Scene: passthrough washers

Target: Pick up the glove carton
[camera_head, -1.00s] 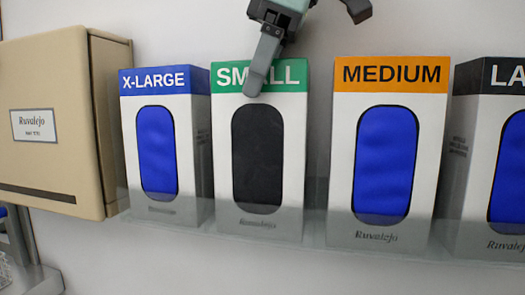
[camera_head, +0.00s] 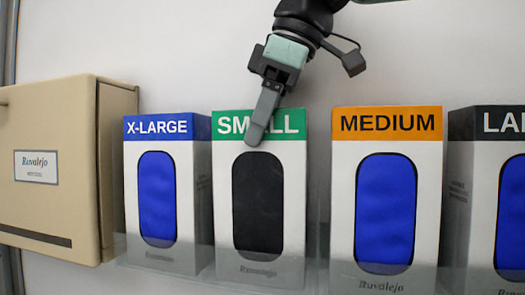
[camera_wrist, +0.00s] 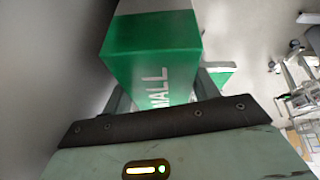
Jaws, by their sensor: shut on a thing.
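The glove cartons stand in a row in the head view. The carton marked SMALL (camera_head: 289,185) is white with a green top band and a dark oval window. My gripper (camera_head: 264,118) comes from above, with one finger against the front of this carton over the green band. The other finger is hidden behind the carton in the head view. In the wrist view the green carton top (camera_wrist: 150,60) sits between the two fingers, and my gripper is shut on it. The carton is upright, level with its neighbours.
An X-LARGE carton (camera_head: 157,200) stands close on the left, a MEDIUM carton (camera_head: 386,210) on the right, and a black-banded carton (camera_head: 497,200) at the right edge. A clear holder lip runs along their bottoms. A beige cabinet (camera_head: 48,165) is at far left. The wall above is bare.

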